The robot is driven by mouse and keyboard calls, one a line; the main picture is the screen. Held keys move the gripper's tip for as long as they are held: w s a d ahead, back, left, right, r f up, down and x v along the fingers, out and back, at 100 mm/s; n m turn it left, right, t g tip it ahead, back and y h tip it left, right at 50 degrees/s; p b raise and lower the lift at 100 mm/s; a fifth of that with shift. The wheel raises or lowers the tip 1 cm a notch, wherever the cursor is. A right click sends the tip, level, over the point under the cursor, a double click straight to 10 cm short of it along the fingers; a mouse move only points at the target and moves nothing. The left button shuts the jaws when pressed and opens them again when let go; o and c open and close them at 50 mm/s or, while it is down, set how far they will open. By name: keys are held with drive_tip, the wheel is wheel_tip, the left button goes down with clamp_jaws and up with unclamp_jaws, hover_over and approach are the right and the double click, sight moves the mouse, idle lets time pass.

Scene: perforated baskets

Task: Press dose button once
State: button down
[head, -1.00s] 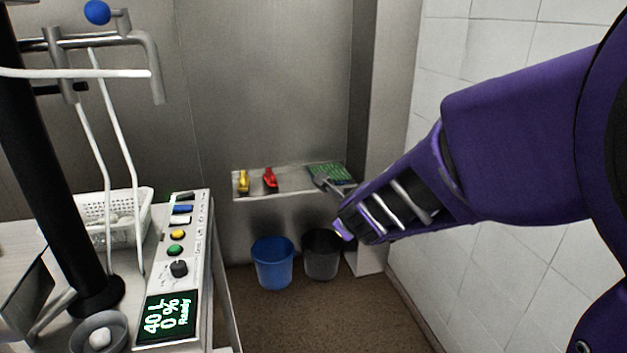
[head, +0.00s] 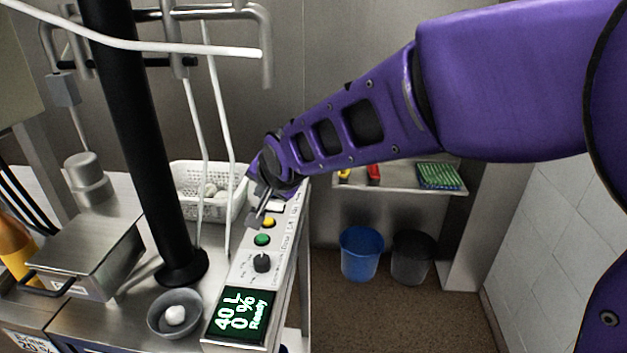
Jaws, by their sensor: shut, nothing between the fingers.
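A control panel (head: 275,263) stands on the right edge of the steel bench. It carries a green button (head: 262,240), a yellow button (head: 268,222), a white button (head: 278,207) and a black knob (head: 262,262). I cannot read which one is the dose button. The display (head: 240,314) reads "40 L 0 % Ready". My gripper (head: 254,222) is shut and empty, just left of the yellow button and above the panel's upper part. I cannot tell whether it touches anything. The blue button is hidden behind my gripper and arm.
A black column (head: 140,150) and white hoses (head: 222,150) rise left of the panel. A perforated white basket (head: 185,178) stands behind, and a grey bowl (head: 175,312) with a white ball in front. A blue bucket (head: 361,254) and a dark bucket (head: 411,258) stand on the floor.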

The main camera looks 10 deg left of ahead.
drive_tip(key=shift+s+a+r+n, duration=0.1)
drive_tip(key=shift+a+r+n, duration=0.1)
drive_tip(key=shift+a+n, duration=0.35)
drive_tip(key=shift+f, duration=0.1)
drive_tip(key=b, duration=0.4)
hover_over(263, 242)
wheel_tip(263, 242, down, 8)
drive_tip(key=shift+r, duration=0.2)
drive_tip(key=shift+f+b, duration=0.5)
drive_tip(key=shift+f, duration=0.1)
idle(1.2)
drive_tip(key=shift+f+b, duration=0.35)
drive_tip(key=shift+b, duration=0.25)
